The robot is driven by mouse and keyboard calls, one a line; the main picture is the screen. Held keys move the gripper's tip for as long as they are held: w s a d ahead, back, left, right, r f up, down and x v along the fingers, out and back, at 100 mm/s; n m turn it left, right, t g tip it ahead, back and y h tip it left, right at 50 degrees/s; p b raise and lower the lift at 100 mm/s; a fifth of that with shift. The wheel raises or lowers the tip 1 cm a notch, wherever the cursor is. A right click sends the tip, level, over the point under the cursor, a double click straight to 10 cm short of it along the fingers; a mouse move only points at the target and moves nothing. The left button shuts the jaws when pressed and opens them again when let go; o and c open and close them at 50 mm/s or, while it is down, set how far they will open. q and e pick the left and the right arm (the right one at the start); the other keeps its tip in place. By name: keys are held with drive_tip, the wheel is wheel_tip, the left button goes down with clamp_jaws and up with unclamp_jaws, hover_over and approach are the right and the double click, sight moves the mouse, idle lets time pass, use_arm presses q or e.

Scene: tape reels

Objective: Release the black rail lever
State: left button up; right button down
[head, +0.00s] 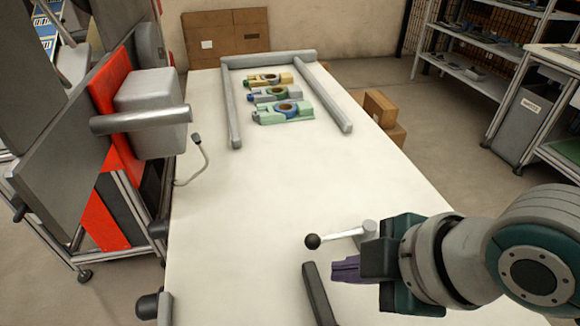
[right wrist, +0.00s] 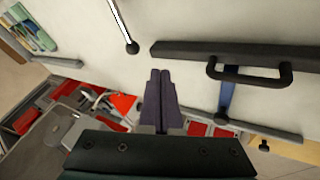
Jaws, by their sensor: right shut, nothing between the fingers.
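A lever with a black ball knob (head: 312,241) lies across the table's near right part in the head view. Its light rod runs right to a grey post (head: 370,229). In the right wrist view its knob (right wrist: 132,47) and rod show at the top, left of the fingers. My right gripper (head: 336,270) is shut and empty, its purple fingers together on the near side of the lever, apart from the knob. The shut fingers also show in the right wrist view (right wrist: 158,75). My left gripper is out of view.
A black bar (head: 320,295) lies left of my fingers; the right wrist view shows a black handle (right wrist: 212,72) by a black bar. Grey rails (head: 232,105) frame several coloured reel holders (head: 283,112) at the far end. The white table's middle is clear.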

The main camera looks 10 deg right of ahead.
sight(336, 236)
drive_tip(key=b+x, duration=0.1)
drive_tip(key=x, duration=0.4)
drive_tip(key=shift+w+f+b, duration=0.25)
drive_tip(key=shift+w+b, duration=0.1)
drive_tip(key=shift+b, duration=0.05)
drive_tip(key=shift+w+d, duration=0.25)
drive_tip(key=shift+w, duration=0.8)
drive_tip(key=shift+w+d+f, duration=0.1)
drive_tip(key=shift+w, duration=0.4)
drive_tip(key=shift+w, duration=0.1)
